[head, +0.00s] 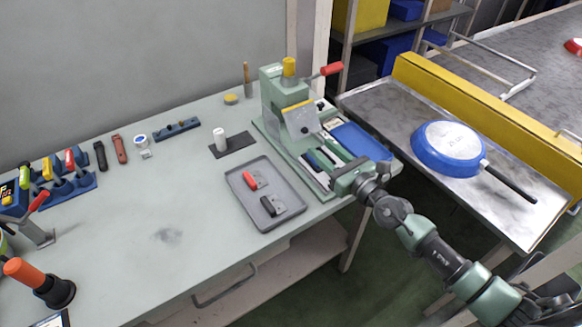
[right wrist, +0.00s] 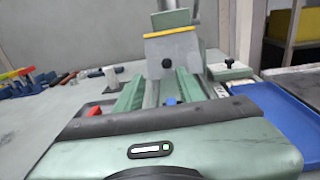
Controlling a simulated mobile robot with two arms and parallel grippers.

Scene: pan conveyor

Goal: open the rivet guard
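The rivet guard (head: 299,118) is a grey plate with a yellow upper edge and a dark knob. It hangs slanted across the front of the green rivet press (head: 270,92). In the right wrist view the guard (right wrist: 175,52) is straight ahead, with its knob on its lower part. My right gripper (head: 322,152) is over the front of the press, below and in front of the guard. Its two green fingers (right wrist: 158,88) are apart with nothing held between them, and I see no contact with the guard. My left gripper is not in view.
A grey tray (head: 243,205) with red and black parts lies left of the press. A blue tray (head: 362,141) is on its right. The press has a red-ended lever (head: 331,69). A blue pan (head: 447,148) lies on the metal conveyor table at right. The bench's front middle is mostly clear.

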